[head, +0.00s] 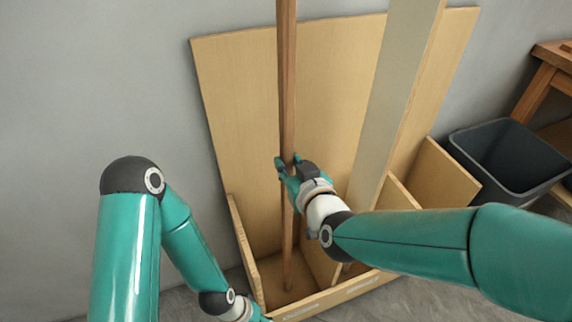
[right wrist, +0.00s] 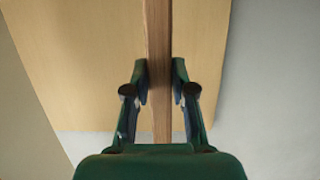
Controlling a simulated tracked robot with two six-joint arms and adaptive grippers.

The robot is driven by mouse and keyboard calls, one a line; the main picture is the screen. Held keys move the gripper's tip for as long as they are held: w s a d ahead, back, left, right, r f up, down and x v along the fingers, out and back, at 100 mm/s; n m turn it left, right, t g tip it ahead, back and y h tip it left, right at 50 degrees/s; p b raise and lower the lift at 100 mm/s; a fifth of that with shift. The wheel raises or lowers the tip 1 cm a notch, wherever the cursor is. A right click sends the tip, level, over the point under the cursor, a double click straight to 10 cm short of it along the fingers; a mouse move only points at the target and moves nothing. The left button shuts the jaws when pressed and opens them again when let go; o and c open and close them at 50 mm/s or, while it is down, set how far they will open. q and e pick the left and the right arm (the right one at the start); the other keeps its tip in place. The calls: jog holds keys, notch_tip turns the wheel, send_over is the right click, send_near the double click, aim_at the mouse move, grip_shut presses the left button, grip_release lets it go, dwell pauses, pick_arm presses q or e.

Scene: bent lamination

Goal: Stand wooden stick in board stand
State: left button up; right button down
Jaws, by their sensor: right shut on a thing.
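The wooden stick (head: 287,80) is long, brown and close to upright in the head view. Its lower end is inside the left compartment of the board stand (head: 243,245), at or near the floor of it; exact contact is hard to tell. My right gripper (head: 288,165) is shut on the stick around its middle. In the right wrist view the stick (right wrist: 158,50) runs between the two fingers of the gripper (right wrist: 160,85). My left arm reaches down at the lower left, and its gripper is mostly cut off by the bottom edge.
A large tan board (head: 240,90) leans at the back of the stand. A pale plank (head: 395,90) stands in the compartment to the right of the stick. A dark bin (head: 510,155) and a wooden bench (head: 545,80) are at the right. A grey wall is behind.

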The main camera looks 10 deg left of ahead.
jog(key=shift+w+a+p, duration=0.55)
jog(key=shift+w+p, duration=0.05)
jog(key=shift+w, duration=0.25)
jog(key=shift+w+a+p, duration=0.55)
jog(key=shift+w+p, duration=0.05)
jog(key=shift+w, duration=0.2)
jog(key=c, duration=0.9)
grip_release()
jog(key=shift+f, duration=0.1)
jog(key=shift+s, duration=0.1)
jog(key=v, duration=1.2)
jog(key=shift+r, duration=0.3)
jog(key=shift+w+d, duration=0.1)
jog(key=shift+w, duration=0.15)
